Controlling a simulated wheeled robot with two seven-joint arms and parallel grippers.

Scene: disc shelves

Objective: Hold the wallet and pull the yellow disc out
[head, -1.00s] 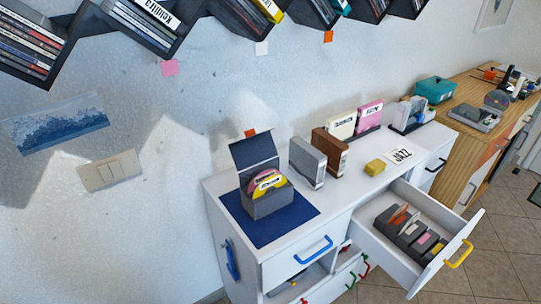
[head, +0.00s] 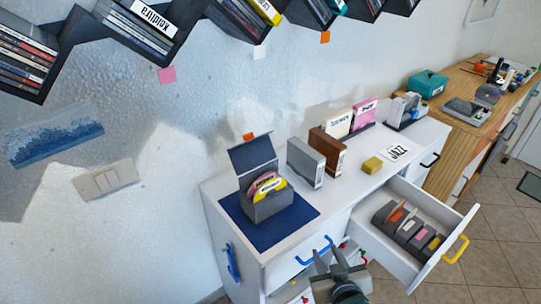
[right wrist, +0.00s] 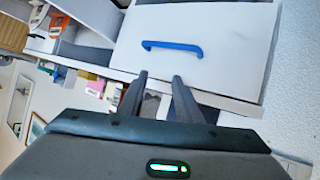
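The wallet (head: 268,208) is a dark grey box with its lid raised, standing on a dark blue mat (head: 240,222) on the white cabinet. The yellow disc (head: 276,187) stands in the wallet beside a pink disc (head: 262,181), its upper part showing. My right gripper (head: 331,258) is low in the head view, in front of the cabinet, apart from the wallet. In the right wrist view its two fingers (right wrist: 160,92) are spread, with nothing between them. My left gripper is not in view.
A blue drawer handle (head: 314,250) is close to my right gripper; the wrist view also shows it (right wrist: 172,46). An open drawer (head: 392,245) holding several sleeves juts out at right. Grey (head: 305,163) and brown (head: 328,152) cases stand right of the wallet.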

